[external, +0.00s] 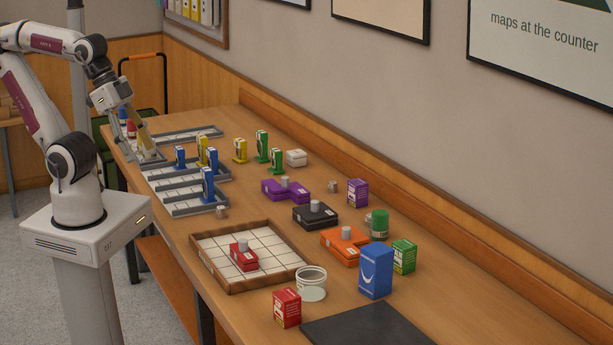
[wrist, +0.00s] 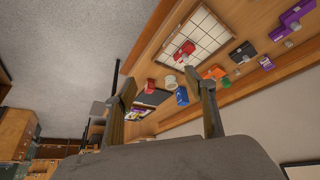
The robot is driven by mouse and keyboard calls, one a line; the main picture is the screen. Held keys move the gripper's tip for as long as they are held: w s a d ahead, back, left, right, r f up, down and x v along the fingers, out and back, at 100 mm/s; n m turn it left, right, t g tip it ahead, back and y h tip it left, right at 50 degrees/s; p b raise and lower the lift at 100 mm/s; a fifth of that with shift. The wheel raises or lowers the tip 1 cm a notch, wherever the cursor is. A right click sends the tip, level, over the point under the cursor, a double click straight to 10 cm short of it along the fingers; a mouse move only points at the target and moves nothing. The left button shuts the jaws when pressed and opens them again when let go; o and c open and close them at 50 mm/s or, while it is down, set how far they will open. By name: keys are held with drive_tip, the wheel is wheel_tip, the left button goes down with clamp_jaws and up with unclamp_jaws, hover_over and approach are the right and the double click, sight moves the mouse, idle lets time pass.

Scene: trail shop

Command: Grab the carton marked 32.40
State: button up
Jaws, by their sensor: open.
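Several cartons stand on the long wooden counter, and no printed number on any is legible, so I cannot tell which one is marked 32.40. In the external view there are a red carton (external: 287,308), a tall blue carton (external: 376,270), a green carton (external: 404,256) and a purple carton (external: 358,193). The blue carton also shows in the wrist view (wrist: 182,96). My gripper (external: 142,130) is at the far left end of the counter, above the grey racks and well away from these cartons. Its two fingers (wrist: 167,88) are spread with nothing between them.
A wooden tray (external: 205,263) holds a red box. Purple (external: 275,190), black (external: 312,215) and orange (external: 337,241) boxes with grey knobs lie behind. A white tub (external: 311,281) and dark mat (external: 360,328) are in front. Slim upright items stand around the grey racks (external: 185,208).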

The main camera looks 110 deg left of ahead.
drive_tip(key=shift+w, duration=0.1)
drive_tip(key=w+a+r+n+t+y, duration=0.1)
drive_tip(key=w+a, duration=0.2)
drive_tip(key=w, duration=0.6)
drive_tip(key=w+a+r+n+t, duration=0.1)
drive_tip(key=w+a, duration=0.3)
drive_tip(key=w, duration=0.6)
drive_tip(key=w+a+f+n+t+y, duration=0.2)
drive_tip(key=w+a+f+n, duration=0.15)
drive_tip(key=w+a, duration=0.9)
drive_tip(key=n+y, duration=0.4)
drive_tip(key=y, duration=0.3)
approach(359, 181)
drive_tip(key=w+a, duration=0.1)
drive_tip(key=shift+w+a+f, duration=0.1)
drive_tip(key=shift+w+f, duration=0.1)
drive_tip(key=shift+w, duration=0.05)
drive_tip(key=shift+x, duration=1.3)
